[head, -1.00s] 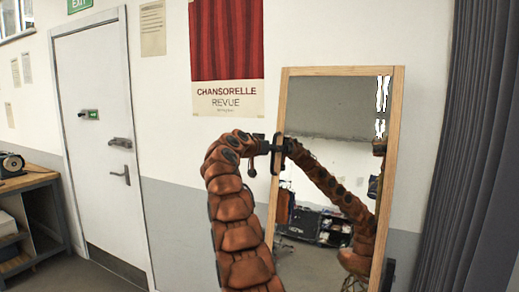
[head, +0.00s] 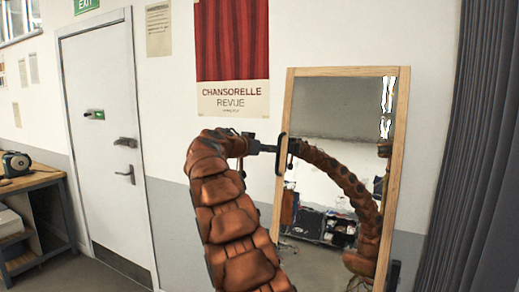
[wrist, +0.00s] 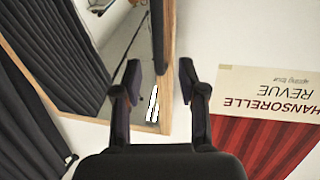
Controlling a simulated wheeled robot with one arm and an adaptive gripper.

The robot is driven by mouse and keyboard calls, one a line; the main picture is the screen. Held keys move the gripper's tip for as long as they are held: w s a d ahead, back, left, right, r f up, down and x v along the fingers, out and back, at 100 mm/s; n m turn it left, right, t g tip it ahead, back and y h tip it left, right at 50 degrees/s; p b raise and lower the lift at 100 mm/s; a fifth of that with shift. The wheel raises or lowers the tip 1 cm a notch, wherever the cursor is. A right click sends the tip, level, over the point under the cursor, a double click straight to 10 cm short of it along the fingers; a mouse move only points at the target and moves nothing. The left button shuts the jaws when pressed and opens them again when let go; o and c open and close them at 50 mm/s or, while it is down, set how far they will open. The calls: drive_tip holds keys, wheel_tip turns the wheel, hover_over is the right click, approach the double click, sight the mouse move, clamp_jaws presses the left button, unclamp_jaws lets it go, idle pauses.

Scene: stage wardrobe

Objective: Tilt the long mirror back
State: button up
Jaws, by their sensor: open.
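The long mirror (head: 399,130) stands in a light wooden frame on the right side of the head view. Its glass reflects my arm and part of the room. My gripper (head: 282,153) is at the frame's left post, in the upper half of the mirror. In the wrist view, which is turned upside down, the open fingers of my gripper (wrist: 159,78) stand on either side of the mirror's wooden post (wrist: 168,55). I cannot tell whether either finger touches it. The lower left part of the frame is hidden behind my arm.
A dark curtain (head: 455,150) hangs close to the mirror's right. A red poster (head: 232,45) is on the wall behind, left of the mirror. A closed white door (head: 108,130) and a wooden workbench (head: 40,178) are farther left. Floor shows in front of the door.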

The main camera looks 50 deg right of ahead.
drive_tip(key=v, duration=0.3)
drive_tip(key=shift+a, duration=0.2)
idle(0.5)
drive_tip(key=s+a+f+n+y, duration=0.5)
drive_tip(key=s+a+f, duration=0.45)
drive_tip(key=a, duration=0.45)
drive_tip(key=s+a+f+n+y, duration=0.4)
drive_tip(key=s+a+f, duration=0.55)
drive_tip(key=a, duration=0.35)
drive_tip(key=s+a+f+n+g+y, duration=0.1)
drive_tip(key=s+a+f+n+y, duration=0.1)
drive_tip(key=s+a+f, duration=0.2)
drive_tip(key=s+a+f+n+g+y, duration=0.1)
drive_tip(key=s+a+f+n+y, duration=0.1)
drive_tip(key=s+a, duration=0.8)
drive_tip(key=s+a+f+n+g+y, duration=0.1)
drive_tip(key=s+a+f+n+y, duration=0.1)
drive_tip(key=s+a+f, duration=0.4)
drive_tip(key=shift+s+a+f+n+y, duration=0.35)
drive_tip(key=shift+s+a+n, duration=0.35)
drive_tip(key=shift+s+a, duration=0.35)
drive_tip(key=shift+d, duration=0.2)
